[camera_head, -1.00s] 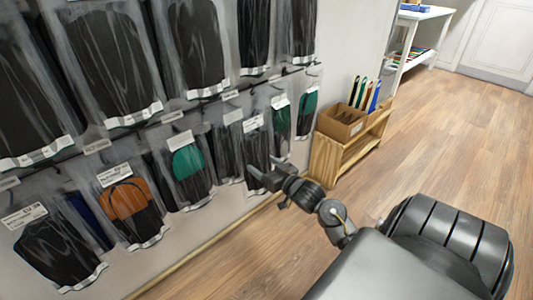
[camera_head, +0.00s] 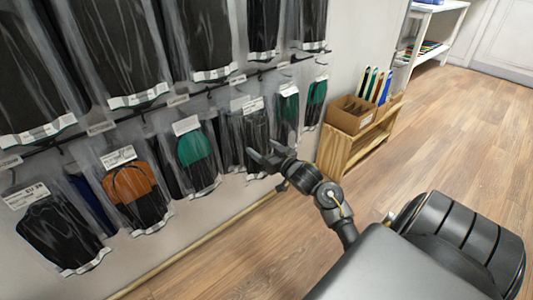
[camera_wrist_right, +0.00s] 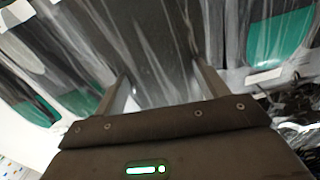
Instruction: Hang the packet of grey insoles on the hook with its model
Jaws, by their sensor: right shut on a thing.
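A clear packet of dark grey insoles (camera_head: 256,128) with a white label at its top is at the lower row of the wall display, toward the right. My right gripper (camera_head: 264,158) is at its lower part, shut on it. In the right wrist view the clear, wrinkled packet (camera_wrist_right: 150,50) fills the space between the two fingers (camera_wrist_right: 158,85). Whether its top is on a hook is too small to tell. Another dark packet (camera_head: 228,140) hangs close on its left. My left gripper is not in view.
Packets with green insoles (camera_head: 287,110) hang just right, and a green-and-black one (camera_head: 195,155) hangs to the left. An orange-and-black packet (camera_head: 130,185) hangs farther left. A wooden shelf (camera_head: 335,150) with a cardboard box (camera_head: 350,115) stands right of the display. The floor (camera_head: 460,120) is clear.

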